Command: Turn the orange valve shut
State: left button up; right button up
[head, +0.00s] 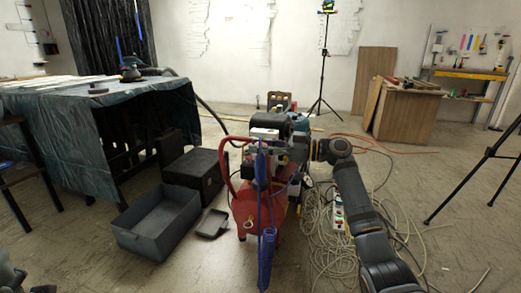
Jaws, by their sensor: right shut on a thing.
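The red air compressor (245,207) stands on the floor in the middle of the head view. A blue coiled hose (266,225) hangs down its front. My right arm comes in from the lower right, and my right gripper (298,150) is at the compressor's upper right side, beside its motor and fittings. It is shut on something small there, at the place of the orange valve. The valve itself is hidden or too small to make out, so its handle angle cannot be told.
An open grey bin (155,240) and a black case (196,180) stand left of the compressor. A covered table (60,125) is at the left. Loose cables (325,235) and a power strip (338,210) lie on the floor under my right arm. A tripod (470,180) stands at the right.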

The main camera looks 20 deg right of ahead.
dwell(0.4)
jog(key=o, duration=1.2)
jog(key=shift+d, duration=0.1)
jog(key=v, duration=1.1)
jog(key=shift+s+d+f, duration=0.1)
jog(key=shift+d, duration=0.3)
